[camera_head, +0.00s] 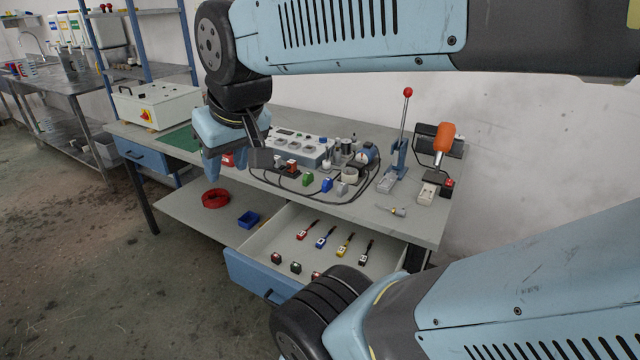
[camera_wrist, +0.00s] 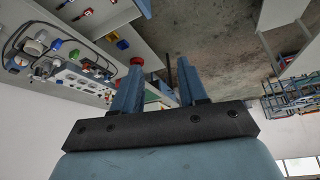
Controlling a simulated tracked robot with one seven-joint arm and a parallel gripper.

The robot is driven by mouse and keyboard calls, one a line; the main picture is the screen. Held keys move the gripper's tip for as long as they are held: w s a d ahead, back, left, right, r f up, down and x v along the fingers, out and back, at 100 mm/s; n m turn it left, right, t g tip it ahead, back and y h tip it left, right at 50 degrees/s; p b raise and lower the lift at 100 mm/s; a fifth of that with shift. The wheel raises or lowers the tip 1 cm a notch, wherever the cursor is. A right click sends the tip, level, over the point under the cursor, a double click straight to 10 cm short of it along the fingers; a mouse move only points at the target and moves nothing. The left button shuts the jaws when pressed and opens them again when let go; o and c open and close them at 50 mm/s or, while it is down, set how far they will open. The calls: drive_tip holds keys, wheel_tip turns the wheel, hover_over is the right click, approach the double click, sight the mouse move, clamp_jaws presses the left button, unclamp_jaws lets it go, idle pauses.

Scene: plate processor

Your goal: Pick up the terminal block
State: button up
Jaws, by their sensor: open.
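I cannot tell for certain which part is the terminal block. A small green block (camera_head: 307,180) stands near the workbench's front edge, with a blue block (camera_head: 327,184) to its right. In the wrist view, the green block (camera_wrist: 86,66) and the blue block (camera_wrist: 74,53) show at the left, outside the fingers. My gripper (camera_head: 226,168) is at the bench's left part, left of the small blocks and apart from them. In the wrist view, my gripper (camera_wrist: 157,68) has its two blue fingers spread with nothing held. A red item (camera_head: 228,160) shows behind the fingers.
An open drawer (camera_head: 245,273) with tools juts out below.

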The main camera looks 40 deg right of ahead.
drive_tip(key=shift+o, duration=0.6)
drive_tip(key=shift+w, duration=0.1)
drive_tip(key=w+f+m+t, duration=0.2)
drive_tip(key=w+f+m, duration=0.25)
drive_tip(key=w, duration=0.95)
drive_tip(key=w+d+f+m+t+h, duration=0.1)
drive_tip(key=w+d+f+m+h, duration=0.3)
drive_tip(key=w+d+f, duration=0.55)
drive_tip(key=m+g+h, duration=0.5)
drive_tip(key=m+h, duration=0.3)
drive_tip(key=h, duration=0.6)
approach(341, 187)
drive_tip(key=shift+n, duration=0.25)
drive_tip(key=d, duration=0.2)
drive_tip(key=w+d, duration=0.1)
drive_tip(key=d, duration=0.4)
drive_tip(key=shift+w+d+r, duration=0.1)
drive_tip(key=shift+w+d, duration=0.25)
drive_tip(key=shift+w, duration=0.05)
drive_tip(key=shift+w+d+r, duration=0.1)
drive_tip(key=shift+w+d, duration=0.1)
drive_tip(key=shift+d, duration=0.7)
drive_tip(key=shift+w+d+r, duration=0.1)
drive_tip(key=shift+w+d, duration=0.1)
drive_tip(key=shift+d, duration=0.65)
drive_tip(key=shift+w+d, duration=0.25)
drive_tip(key=shift+d, duration=0.65)
